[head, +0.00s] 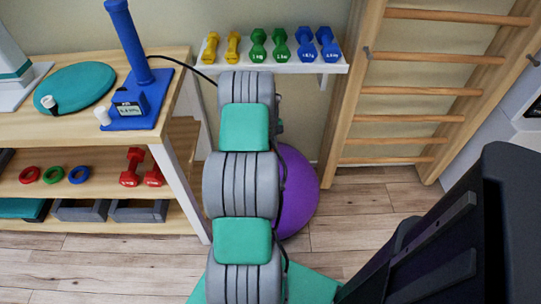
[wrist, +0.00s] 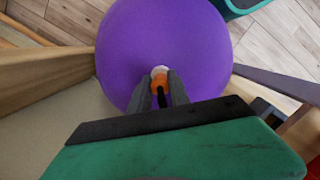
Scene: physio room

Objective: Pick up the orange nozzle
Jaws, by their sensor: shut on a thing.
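The orange nozzle (wrist: 160,81) is between the fingers of my gripper (wrist: 161,84) in the wrist view. My gripper is shut on it. A pale white tip (wrist: 159,70) shows at the nozzle's far end; I cannot tell whether it is part of the nozzle. The purple ball (wrist: 150,40) fills the view behind the nozzle; I cannot tell whether they touch. In the head view my arm hides the gripper and the nozzle, and the purple ball (head: 299,190) shows partly behind the arm.
A wooden table (head: 35,128) at left holds a teal disc (head: 80,86) and a blue device with a display (head: 130,108). A white wall shelf (head: 295,68) carries several dumbbells. Wooden wall bars (head: 420,90) stand at right. Some wooden floor (head: 350,232) is clear right of the ball.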

